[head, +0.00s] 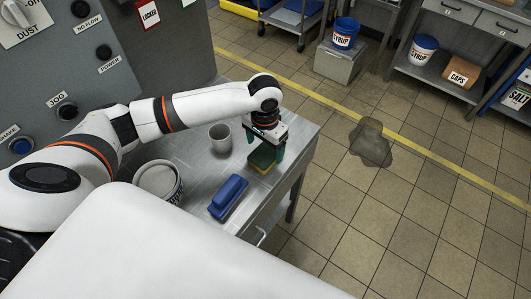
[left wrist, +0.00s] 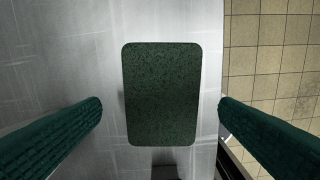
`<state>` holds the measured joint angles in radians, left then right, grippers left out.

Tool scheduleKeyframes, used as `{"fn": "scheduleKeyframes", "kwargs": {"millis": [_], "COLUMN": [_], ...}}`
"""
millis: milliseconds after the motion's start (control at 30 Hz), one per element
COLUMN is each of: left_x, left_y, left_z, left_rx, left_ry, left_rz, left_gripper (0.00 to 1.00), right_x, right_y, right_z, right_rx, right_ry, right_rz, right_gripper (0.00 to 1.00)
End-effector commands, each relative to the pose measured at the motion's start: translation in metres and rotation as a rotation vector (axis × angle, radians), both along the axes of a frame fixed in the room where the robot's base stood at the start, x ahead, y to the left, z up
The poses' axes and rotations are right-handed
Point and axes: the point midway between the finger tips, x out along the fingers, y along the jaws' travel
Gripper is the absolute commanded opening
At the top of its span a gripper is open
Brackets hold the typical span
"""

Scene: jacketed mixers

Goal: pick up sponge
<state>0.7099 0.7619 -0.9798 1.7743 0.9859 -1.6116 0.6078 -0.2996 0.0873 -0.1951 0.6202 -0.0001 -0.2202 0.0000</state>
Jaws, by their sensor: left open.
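The sponge (head: 262,157), yellow with a dark green top, lies on the steel table near its right edge. In the left wrist view its green face (left wrist: 162,95) fills the middle. My left gripper (head: 267,150) points down over the sponge. Its two green fingers (left wrist: 160,125) are open, one on each side of the sponge, with a gap to it on both sides. Whether the fingertips reach down to the table is hard to tell. My right gripper is not in view.
A control panel (head: 60,60) rises at the left. A dark puddle (head: 371,143) lies on the tiled floor.

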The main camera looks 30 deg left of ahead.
Motion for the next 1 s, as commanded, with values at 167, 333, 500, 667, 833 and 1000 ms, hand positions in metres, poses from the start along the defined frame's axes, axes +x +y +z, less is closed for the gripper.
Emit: {"fn": "scheduleKeyframes", "kwargs": {"millis": [167,333,500,667,833,1000], "left_x": [0.002,0.002,0.002,0.002,0.002,0.002], "left_y": [-0.001,-0.001,-0.001,-0.001,-0.001,-0.001], "left_z": [-0.025,-0.035,-0.035,-0.034,-0.034,-0.034], "left_rx": [0.002,0.001,0.001,0.001,0.001,0.001], "left_ry": [0.003,0.000,0.000,0.000,0.000,-0.001], "left_rz": [-0.001,-0.001,-0.001,-0.001,-0.001,-0.001], "left_gripper": [0.85,0.85,0.85,0.58,0.37,0.37], "right_x": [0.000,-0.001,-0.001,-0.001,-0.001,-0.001], "right_y": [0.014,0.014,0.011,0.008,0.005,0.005], "right_z": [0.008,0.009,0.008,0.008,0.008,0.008], "right_rx": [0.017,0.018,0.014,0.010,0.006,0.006], "right_ry": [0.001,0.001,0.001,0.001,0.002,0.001], "right_rz": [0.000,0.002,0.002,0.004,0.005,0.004], "right_gripper": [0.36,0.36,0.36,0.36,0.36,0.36]}}
